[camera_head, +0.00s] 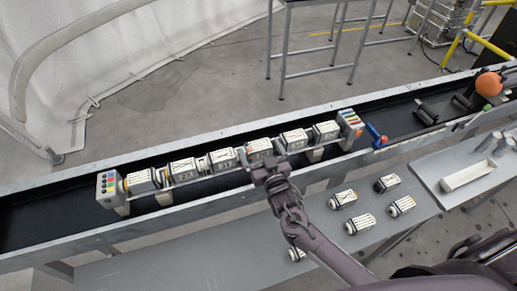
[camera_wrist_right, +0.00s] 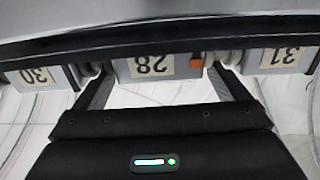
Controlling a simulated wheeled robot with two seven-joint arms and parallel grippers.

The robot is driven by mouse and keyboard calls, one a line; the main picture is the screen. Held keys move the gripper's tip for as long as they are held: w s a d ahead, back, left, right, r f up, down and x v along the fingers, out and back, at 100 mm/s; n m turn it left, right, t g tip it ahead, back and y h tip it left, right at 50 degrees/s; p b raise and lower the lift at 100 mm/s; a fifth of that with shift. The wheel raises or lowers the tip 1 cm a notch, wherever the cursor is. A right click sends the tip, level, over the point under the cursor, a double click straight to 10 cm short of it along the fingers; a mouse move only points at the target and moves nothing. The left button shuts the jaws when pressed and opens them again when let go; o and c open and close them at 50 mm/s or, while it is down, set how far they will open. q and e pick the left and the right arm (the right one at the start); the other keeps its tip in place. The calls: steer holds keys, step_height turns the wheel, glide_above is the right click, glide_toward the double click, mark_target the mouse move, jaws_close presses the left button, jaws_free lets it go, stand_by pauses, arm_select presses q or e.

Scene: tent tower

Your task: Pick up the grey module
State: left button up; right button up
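Several grey modules with white number labels sit in a row on a rack in the long trough. In the head view my right gripper (camera_head: 268,168) reaches the near side of that module (camera_head: 259,146) in the middle of the row. The fingers are spread apart, one near each end of the module; I cannot see firm contact. My left gripper is not in view.
Neighbouring modules 30 (camera_wrist_right: 35,76) and 31 (camera_wrist_right: 283,58) stand close on both sides. Several loose modules (camera_head: 358,224) lie on the grey table (camera_head: 185,268) in front. An orange ball (camera_head: 488,84) is at the trough's far right.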

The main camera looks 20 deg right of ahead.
steer(key=c, duration=0.5)
steer(key=shift+r, duration=0.1)
steer(key=shift+c, duration=0.3)
steer(key=shift+r, duration=0.1)
